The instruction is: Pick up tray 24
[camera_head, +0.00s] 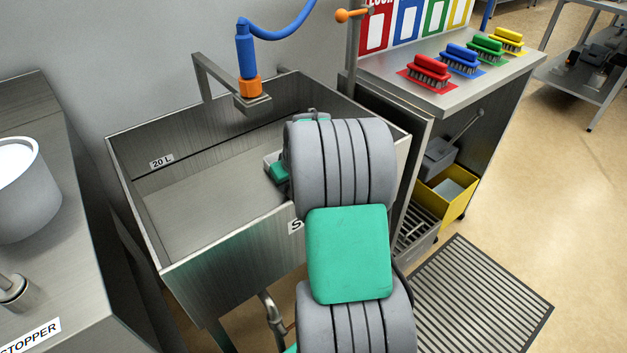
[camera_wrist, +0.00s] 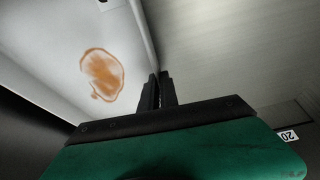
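A pale grey tray (camera_wrist: 55,50) with an orange-brown stain on its floor fills the left of the wrist view. No number is readable on it. In the head view only a small light corner of the tray (camera_head: 271,158) shows inside the sink, beside my arm, which hides the rest. My gripper (camera_wrist: 158,76) is at the tray's side wall. Its two dark fingers are close together with the rim running between them, and they look shut on it. In the head view the fingers are hidden behind my wrist.
The steel sink (camera_head: 140,200) has a "20 L" label on its inner wall. A blue hose with an orange nozzle (camera_head: 250,88) hangs over its back edge. A floor grate (camera_head: 485,295) lies at front right.

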